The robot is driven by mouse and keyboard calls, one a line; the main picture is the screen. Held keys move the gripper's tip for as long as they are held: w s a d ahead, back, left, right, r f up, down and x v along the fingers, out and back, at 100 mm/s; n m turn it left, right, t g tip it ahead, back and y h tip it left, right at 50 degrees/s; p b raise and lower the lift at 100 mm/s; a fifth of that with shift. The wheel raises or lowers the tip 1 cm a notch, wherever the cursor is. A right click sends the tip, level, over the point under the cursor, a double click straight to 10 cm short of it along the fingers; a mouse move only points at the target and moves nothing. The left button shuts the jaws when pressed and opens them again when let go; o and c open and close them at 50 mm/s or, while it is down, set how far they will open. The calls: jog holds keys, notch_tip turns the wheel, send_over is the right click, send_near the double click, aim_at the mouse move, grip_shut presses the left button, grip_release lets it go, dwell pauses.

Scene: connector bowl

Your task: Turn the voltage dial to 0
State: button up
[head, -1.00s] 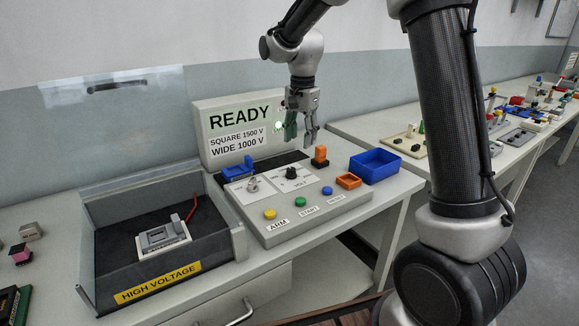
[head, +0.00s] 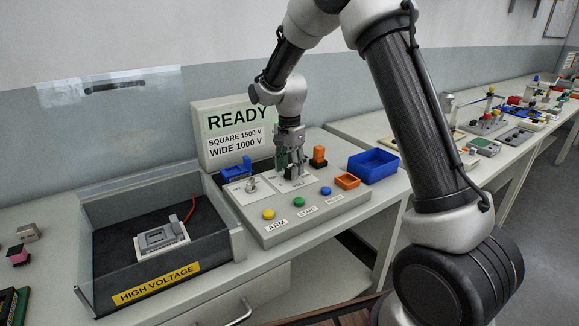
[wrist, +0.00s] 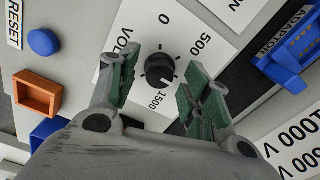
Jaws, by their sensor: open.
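The voltage dial (wrist: 160,70) is a round black knob on a white plate in the wrist view. Around it I read 0 at the top, 500 at the upper right and 1500 below. A small pale mark on the knob seems to face the 1500 side. My gripper (wrist: 163,84) is open, with its green-padded fingers on either side of the dial and gaps showing between them and it. In the head view my gripper (head: 291,165) points down over the dial plate and hides most of the dial.
The screen (head: 237,120) reads READY. Yellow (head: 268,214), green (head: 299,202) and blue (head: 326,190) buttons line the panel front. A selector knob (head: 250,186) and blue adaptor (head: 236,170) sit left of the dial.

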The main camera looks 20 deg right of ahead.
jog(key=c, duration=1)
jog(key=shift+c, duration=0.2)
jog(key=n, duration=0.4)
jog(key=shift+n, duration=0.4)
jog(key=n, duration=1.2)
jog(key=shift+n, duration=0.3)
jog(key=n, duration=0.6)
jog(key=shift+n, duration=0.4)
